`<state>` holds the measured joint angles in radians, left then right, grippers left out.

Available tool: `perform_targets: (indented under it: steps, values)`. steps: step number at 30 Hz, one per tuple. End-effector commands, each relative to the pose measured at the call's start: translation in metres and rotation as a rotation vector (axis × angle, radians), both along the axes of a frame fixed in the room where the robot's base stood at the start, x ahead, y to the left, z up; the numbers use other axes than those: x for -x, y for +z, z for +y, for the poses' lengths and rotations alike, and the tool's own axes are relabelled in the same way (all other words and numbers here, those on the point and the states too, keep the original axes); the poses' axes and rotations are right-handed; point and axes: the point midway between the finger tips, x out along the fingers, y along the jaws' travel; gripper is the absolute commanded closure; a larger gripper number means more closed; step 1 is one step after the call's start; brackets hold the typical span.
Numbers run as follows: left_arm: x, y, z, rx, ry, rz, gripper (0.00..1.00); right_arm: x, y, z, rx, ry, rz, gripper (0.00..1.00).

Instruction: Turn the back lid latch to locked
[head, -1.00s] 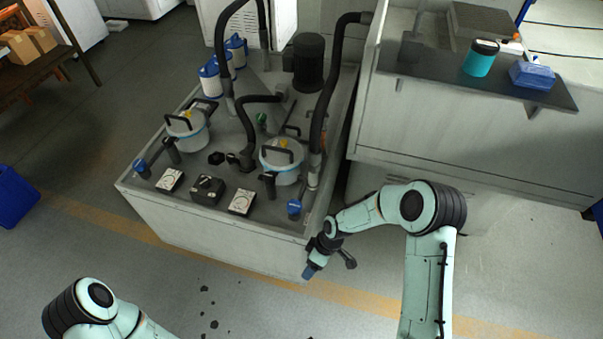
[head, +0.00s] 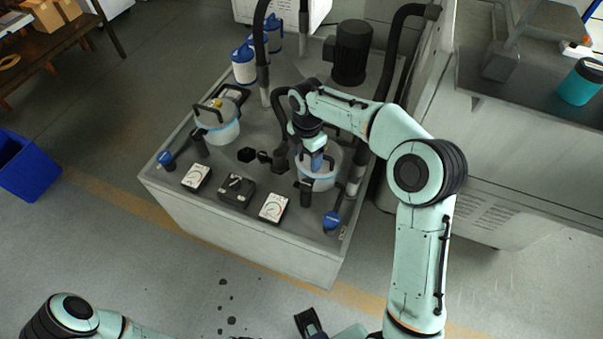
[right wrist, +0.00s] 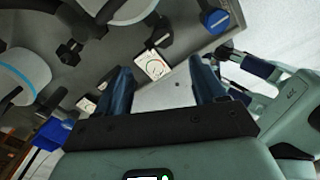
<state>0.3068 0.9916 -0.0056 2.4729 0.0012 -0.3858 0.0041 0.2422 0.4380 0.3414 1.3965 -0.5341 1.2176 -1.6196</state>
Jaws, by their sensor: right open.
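Two white canisters with lids and blue bands stand on the grey machine top: the left canister (head: 217,125) and the right canister (head: 318,172). The left lid has a black handle and a small yellow mark. My right gripper (head: 317,162) is over the right canister and hides much of its lid; contact cannot be told. In the right wrist view its blue fingers (right wrist: 163,88) are apart, with nothing between them. I cannot make out which part is the back latch. My left gripper (head: 311,326) is only partly in view, low at the bottom edge.
Two white gauges (head: 273,208) and a black switch box (head: 236,190) line the machine's front. A blue valve (head: 332,221) is at its right corner. Thick black hoses (head: 398,50) and a black motor (head: 351,52) stand behind. A bench with a teal jar (head: 580,82) is at right.

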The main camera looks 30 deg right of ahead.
Motion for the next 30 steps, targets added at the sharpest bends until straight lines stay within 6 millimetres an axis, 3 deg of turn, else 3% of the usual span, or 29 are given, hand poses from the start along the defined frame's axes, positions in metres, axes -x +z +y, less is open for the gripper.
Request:
perform_targets:
  steps: [9, 16, 22, 30]
  values:
    - [0.004, -0.009, 0.000, 0.000, 0.000, 0.006, 0.12, 0.002, -0.066, 0.000, -0.002, -0.001, 0.007, 0.30]
    - [0.005, -0.012, 0.000, 0.000, 0.000, 0.007, 0.12, 0.002, -0.106, 0.000, -0.002, -0.003, 0.006, 0.30]
    - [0.005, -0.013, 0.000, 0.000, 0.000, 0.007, 0.12, 0.001, -0.122, 0.000, 0.000, -0.002, 0.003, 0.30]
    - [0.005, -0.013, 0.000, 0.000, 0.000, 0.007, 0.12, 0.001, -0.125, 0.000, -0.001, -0.002, 0.001, 0.30]
